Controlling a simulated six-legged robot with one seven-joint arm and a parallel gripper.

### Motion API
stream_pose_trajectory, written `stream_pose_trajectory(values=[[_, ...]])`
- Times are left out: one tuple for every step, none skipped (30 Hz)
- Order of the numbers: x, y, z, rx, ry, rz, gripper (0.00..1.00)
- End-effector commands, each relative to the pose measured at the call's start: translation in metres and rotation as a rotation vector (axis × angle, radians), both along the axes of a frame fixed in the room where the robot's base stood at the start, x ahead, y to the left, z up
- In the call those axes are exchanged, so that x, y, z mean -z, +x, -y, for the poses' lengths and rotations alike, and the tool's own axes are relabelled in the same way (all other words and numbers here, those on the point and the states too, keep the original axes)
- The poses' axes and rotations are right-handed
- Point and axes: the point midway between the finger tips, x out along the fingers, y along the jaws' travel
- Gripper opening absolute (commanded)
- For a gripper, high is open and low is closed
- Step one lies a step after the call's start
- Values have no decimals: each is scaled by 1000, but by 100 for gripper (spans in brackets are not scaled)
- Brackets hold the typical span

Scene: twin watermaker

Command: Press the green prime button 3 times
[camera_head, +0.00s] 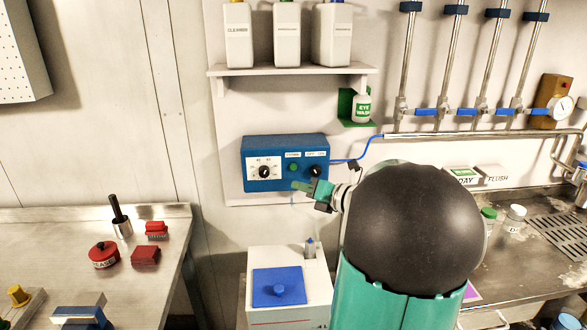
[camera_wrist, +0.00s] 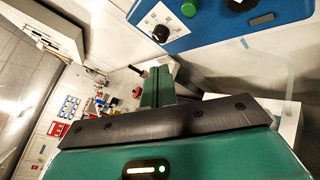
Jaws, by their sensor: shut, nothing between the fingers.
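The green button (camera_head: 293,167) sits on the blue control box (camera_head: 255,185) on the wall, between a white-dialled knob (camera_head: 264,171) and a black knob (camera_head: 317,171). In the wrist view the green button (camera_wrist: 189,9) shows near the top edge, with the dial knob (camera_wrist: 160,34) to its left. My gripper (camera_head: 298,187) is shut and empty, just below the button in the head view. In the wrist view my gripper's fingers (camera_wrist: 158,80) lie below the box panel, apart from the button in that picture. Whether anything touches the box is unclear.
A shelf (camera_head: 290,71) with white bottles is above the box. An eye-wash bottle (camera_head: 362,107) and blue-handled valves (camera_head: 425,112) are to the right. A white unit with a blue lid (camera_head: 277,285) stands below. A steel bench (camera_head: 60,240) with red items is at left.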

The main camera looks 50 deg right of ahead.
Motion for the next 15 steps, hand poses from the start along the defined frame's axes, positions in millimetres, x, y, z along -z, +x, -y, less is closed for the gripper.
stream_pose_trajectory(values=[[0,5,4,-2,0,1,0],[0,8,7,-1,1,1,0],[0,12,11,-1,1,0,0],[0,15,13,-1,0,1,0],[1,19,16,-1,2,0,0],[0,23,19,-1,1,1,0],[0,26,22,-1,1,1,0],[0,29,25,-1,1,1,0],[0,33,28,-1,0,1,0],[0,36,30,-1,0,1,0],[0,39,32,-2,-1,1,0],[1,42,35,-2,0,0,0],[0,45,37,-2,-1,0,0],[0,47,39,-2,-1,0,0],[0,49,41,-2,0,0,0]])
